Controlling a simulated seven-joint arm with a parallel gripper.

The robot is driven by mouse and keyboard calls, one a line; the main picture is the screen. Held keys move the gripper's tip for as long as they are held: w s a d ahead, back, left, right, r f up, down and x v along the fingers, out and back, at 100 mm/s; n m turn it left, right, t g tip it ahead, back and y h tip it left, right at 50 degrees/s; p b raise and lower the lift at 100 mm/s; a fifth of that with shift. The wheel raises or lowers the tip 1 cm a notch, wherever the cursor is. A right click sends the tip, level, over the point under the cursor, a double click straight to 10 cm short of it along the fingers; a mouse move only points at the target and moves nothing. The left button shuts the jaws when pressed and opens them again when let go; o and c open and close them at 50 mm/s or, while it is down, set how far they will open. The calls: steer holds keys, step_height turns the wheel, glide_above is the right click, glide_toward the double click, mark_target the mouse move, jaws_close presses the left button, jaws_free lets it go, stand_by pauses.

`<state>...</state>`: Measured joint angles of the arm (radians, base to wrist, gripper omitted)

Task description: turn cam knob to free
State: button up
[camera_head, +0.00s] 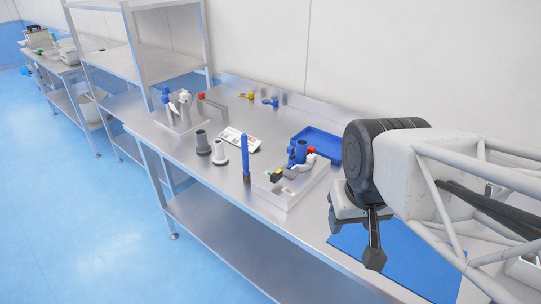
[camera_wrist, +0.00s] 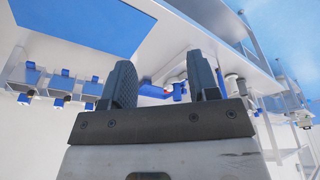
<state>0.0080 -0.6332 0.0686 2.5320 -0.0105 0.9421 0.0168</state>
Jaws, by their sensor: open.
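A metal fixture block (camera_head: 290,190) stands on the steel bench, left of my gripper. Small blue and red parts show beyond the fingers.
A blue tray (camera_head: 319,141) lies behind the fixture. A blue upright rod (camera_head: 245,155), two grey flanged cylinders (camera_head: 219,152) and a white printed card (camera_head: 240,138) stand or lie to the left. A blue mat (camera_head: 390,262) is below my arm. Shelving (camera_head: 140,60) rises at back left.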

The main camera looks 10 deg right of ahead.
steer(key=shift+o, duration=1.1)
steer(key=shift+w, duration=0.1)
steer(key=shift+o, duration=0.2)
steer(key=shift+w+a+r, duration=0.1)
steer(key=shift+w, duration=0.45)
steer(key=n+g, duration=0.3)
steer(key=n, duration=0.6)
glide_above(277, 173)
steer(key=shift+a+f, duration=0.1)
steer(key=shift+f, duration=4.35)
steer(key=shift+f, duration=0.1)
steer(key=shift+f, duration=3.8)
